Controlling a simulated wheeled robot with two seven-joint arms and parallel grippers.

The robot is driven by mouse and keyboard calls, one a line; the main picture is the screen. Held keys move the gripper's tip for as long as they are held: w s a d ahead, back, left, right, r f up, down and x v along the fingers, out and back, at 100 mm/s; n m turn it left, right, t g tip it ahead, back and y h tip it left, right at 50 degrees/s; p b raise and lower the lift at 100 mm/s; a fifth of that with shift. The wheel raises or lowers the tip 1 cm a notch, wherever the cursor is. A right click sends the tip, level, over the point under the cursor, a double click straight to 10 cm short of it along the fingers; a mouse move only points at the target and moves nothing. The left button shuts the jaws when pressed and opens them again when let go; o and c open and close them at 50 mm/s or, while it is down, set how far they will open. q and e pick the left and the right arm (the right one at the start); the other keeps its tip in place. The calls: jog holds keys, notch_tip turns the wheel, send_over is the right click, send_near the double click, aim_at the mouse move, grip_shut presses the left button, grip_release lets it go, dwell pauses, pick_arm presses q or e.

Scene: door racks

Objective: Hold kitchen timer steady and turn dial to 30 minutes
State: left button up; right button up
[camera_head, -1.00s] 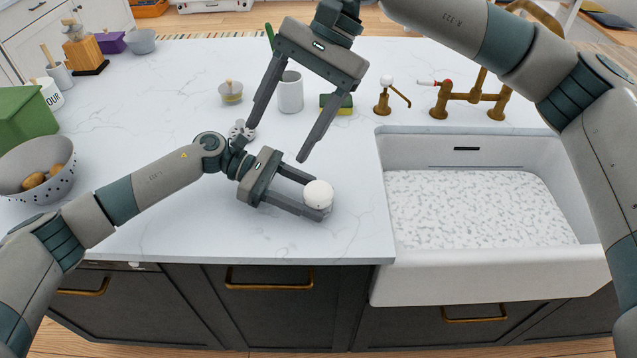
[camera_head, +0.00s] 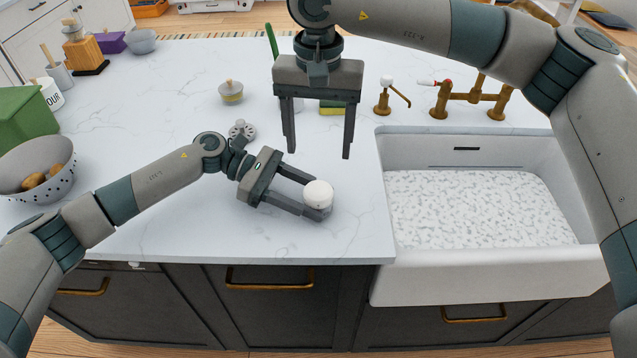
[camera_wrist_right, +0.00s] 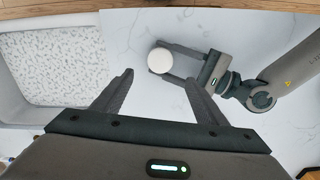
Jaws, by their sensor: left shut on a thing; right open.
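The kitchen timer (camera_head: 318,193) is a small round white thing on the counter near its front edge. It also shows in the right wrist view (camera_wrist_right: 160,60), where its top looks plain; no dial marks can be made out. My left gripper (camera_head: 307,197) is shut on the timer from the left side, its fingers around the lower part. My right gripper (camera_head: 318,155) is open and empty, pointing down above the counter behind the timer. In the right wrist view its fingers (camera_wrist_right: 155,95) are spread wide, with the timer beyond them.
A white sink (camera_head: 480,262) lies to the right, with a brass faucet (camera_head: 470,97) behind it. A small grey-white object (camera_head: 242,130) stands behind my left wrist. A colander (camera_head: 38,170) and green box (camera_head: 25,118) stand at far left. The counter around the timer is clear.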

aim_at(318, 188)
notch_tip(318, 188, down, 12)
jog(key=shift+r, duration=0.2)
dwell(0.4)
jog(key=shift+c, duration=0.4)
jog(key=c, duration=1)
